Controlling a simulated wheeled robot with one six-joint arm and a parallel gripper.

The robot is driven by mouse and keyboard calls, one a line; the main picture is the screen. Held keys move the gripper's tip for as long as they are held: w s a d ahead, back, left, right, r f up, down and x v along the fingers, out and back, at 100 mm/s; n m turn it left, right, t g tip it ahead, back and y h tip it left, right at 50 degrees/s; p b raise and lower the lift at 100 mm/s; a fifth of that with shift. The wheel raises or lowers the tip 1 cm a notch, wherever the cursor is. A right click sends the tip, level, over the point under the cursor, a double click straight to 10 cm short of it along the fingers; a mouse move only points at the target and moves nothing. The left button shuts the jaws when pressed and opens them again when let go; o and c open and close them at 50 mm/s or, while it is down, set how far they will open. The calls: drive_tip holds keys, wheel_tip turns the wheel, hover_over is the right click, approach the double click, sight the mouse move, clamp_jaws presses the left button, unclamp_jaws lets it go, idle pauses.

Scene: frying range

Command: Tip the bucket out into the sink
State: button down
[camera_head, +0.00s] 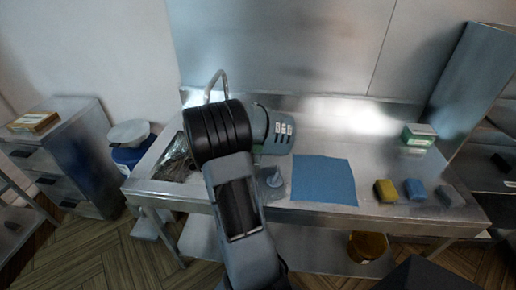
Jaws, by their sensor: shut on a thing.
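The steel sink basin (168,172) is set in the left end of the counter, partly covered by my arm. A dark, glossy, uneven patch shows inside it, but I cannot tell what it is. A curved metal tap (217,84) stands behind it. My arm rises from the bottom centre, and its black joint stands over the right side of the basin. A grey-blue part of my arm with white labels points right from this joint. My jaws are hidden, and I see no bucket in them.
A blue cloth (324,180) lies mid-counter, with a small pale-blue object (273,178) beside it. Yellow (386,190), blue (414,189) and grey (449,196) blocks lie right. A green-white box (419,134) stands behind. A lidded blue bin (130,150) stands left; an amber container (366,247) sits below.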

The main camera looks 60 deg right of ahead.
drive_tip(key=shift+w+a+f+g+h+b, duration=0.3)
drive_tip(key=shift+f+g+h+b, duration=0.15)
drive_tip(key=shift+f+b, duration=0.15)
drive_tip(key=shift+w+a+f+g+h+b, duration=0.25)
drive_tip(key=shift+w+f+g+h+b, duration=0.15)
drive_tip(key=shift+f+b, duration=0.2)
drive_tip(key=shift+w+a+f+n+g+h+b, duration=0.2)
drive_tip(key=shift+w+a+f+g+h+b, duration=0.15)
drive_tip(key=shift+h, duration=0.25)
drive_tip(key=shift+w+a+f+n+g+h+b, duration=0.2)
drive_tip(key=shift+w+a+g+h, duration=0.2)
drive_tip(key=shift+h, duration=0.15)
